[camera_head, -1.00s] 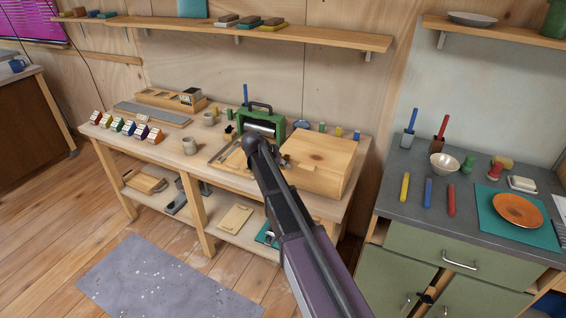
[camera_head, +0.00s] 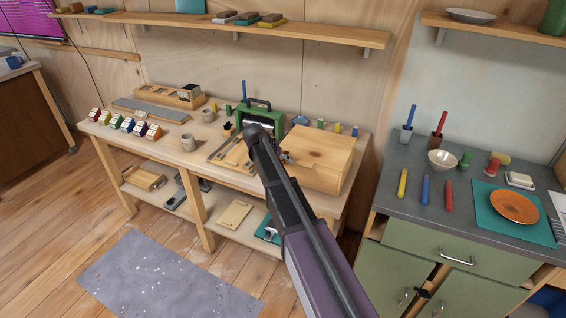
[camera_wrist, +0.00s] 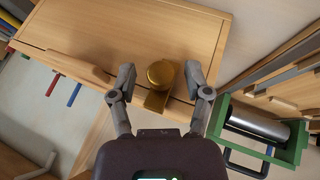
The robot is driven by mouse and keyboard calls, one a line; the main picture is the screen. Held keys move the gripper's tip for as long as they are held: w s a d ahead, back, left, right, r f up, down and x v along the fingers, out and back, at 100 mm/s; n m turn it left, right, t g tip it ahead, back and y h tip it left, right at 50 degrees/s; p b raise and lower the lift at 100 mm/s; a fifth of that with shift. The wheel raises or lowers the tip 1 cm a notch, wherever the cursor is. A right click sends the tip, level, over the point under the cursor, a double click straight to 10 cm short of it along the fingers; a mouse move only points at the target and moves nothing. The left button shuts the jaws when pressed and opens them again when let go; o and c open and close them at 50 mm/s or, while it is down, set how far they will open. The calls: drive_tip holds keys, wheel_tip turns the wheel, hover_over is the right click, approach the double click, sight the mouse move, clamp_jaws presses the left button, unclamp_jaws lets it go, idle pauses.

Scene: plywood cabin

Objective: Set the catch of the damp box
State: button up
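The damp box (camera_head: 322,160) is the pale wooden box at the right end of the workbench, and its lid looks down. In the wrist view its wooden top (camera_wrist: 110,28) fills the upper middle. A brass catch (camera_wrist: 161,73), a round knob above a small flat plate, sits at the box's near edge. My gripper (camera_wrist: 160,78) is open, with one finger on each side of the brass knob. Small gaps seem to show between fingers and knob; contact cannot be told.
A green frame with a grey roller (camera_head: 262,115) stands beside the box; it also shows close to the right finger in the wrist view (camera_wrist: 258,125). Cups (camera_head: 188,142) and small colored houses stand left on the bench. A grey-topped cabinet (camera_head: 400,215) stands at right.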

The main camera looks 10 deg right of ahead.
drive_tip(key=shift+f, duration=0.15)
drive_tip(key=b, duration=0.1)
drive_tip(key=t+h+b, duration=0.1)
drive_tip(key=shift+s+a+f+b, duration=0.15)
drive_tip(key=shift+s+f+b, duration=0.1)
drive_tip(key=shift+f+b, duration=0.15)
drive_tip(key=t+h+b, duration=0.1)
drive_tip(key=b, duration=0.1)
drive_tip(key=m+t+h+b, duration=0.1)
drive_tip(key=b, duration=0.1)
drive_tip(key=shift+s+a+f+t, duration=0.1)
drive_tip(key=shift+s+f+t, duration=0.05)
drive_tip(key=shift+f+t, duration=0.25)
drive_tip(key=t+h+b, duration=0.1)
drive_tip(key=b, duration=0.2)
drive_tip(key=f+m+t+h+b, duration=0.1)
drive_tip(key=b, duration=0.2)
drive_tip(key=shift+a+h, duration=0.1)
drive_tip(key=shift+h, duration=0.2)
drive_tip(key=t+h+b, duration=0.1)
drive_tip(key=b, duration=0.2)
drive_tip(key=t+h+b, duration=0.1)
drive_tip(key=b, duration=0.1)
drive_tip(key=shift+f+m+h+b, duration=0.3)
drive_tip(key=shift+f+m+b, duration=0.1)
